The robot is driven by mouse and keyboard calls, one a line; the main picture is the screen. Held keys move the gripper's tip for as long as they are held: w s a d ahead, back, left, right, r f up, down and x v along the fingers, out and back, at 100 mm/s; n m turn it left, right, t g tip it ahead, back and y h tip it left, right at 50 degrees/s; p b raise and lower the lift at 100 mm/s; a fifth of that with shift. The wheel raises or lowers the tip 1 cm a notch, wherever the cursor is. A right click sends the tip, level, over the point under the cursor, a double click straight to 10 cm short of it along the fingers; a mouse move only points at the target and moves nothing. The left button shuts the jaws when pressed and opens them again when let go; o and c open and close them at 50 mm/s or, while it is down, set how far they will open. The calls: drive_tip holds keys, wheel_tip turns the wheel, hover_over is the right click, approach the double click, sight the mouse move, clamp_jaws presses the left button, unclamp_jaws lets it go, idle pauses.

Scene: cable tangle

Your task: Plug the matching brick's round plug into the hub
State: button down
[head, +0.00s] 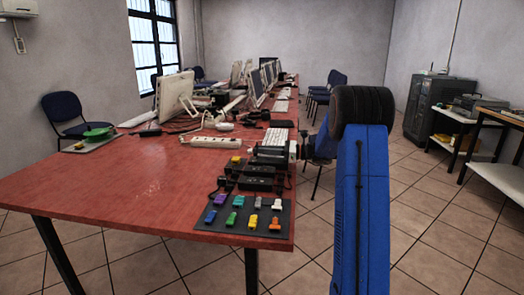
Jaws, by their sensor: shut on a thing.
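Several black bricks, one of them in front (256,184), lie near the right edge of the red table (130,185), with dark cables around them. Grey and black box-shaped devices (268,152) stand just behind them. I cannot tell which of these is the hub or which brick matches. My gripper (291,152) is small in view at the table's right edge, beside these devices. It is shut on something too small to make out. The round plug cannot be told apart from the gripper and cables.
A dark tray (208,226) with several coloured small pieces lies at the table's front right corner. A white power strip (211,142), monitors (175,95) and a keyboard (274,137) stand farther back. The table's front left is clear.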

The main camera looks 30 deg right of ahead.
sight(262, 160)
drive_tip(key=shift+s+f, duration=0.2)
drive_tip(key=shift+f, duration=1.05)
drive_tip(key=shift+r, duration=0.25)
idle(0.7)
drive_tip(key=shift+s+a+f, duration=0.1)
drive_tip(key=shift+a+f, duration=0.05)
drive_tip(key=shift+f, duration=1)
idle(1.6)
drive_tip(key=shift+r, duration=0.2)
idle(0.4)
drive_tip(key=shift+w+r, duration=0.15)
drive_tip(key=shift+r, duration=0.9)
drive_tip(key=shift+w+r, duration=0.15)
drive_tip(key=shift+r, duration=2.65)
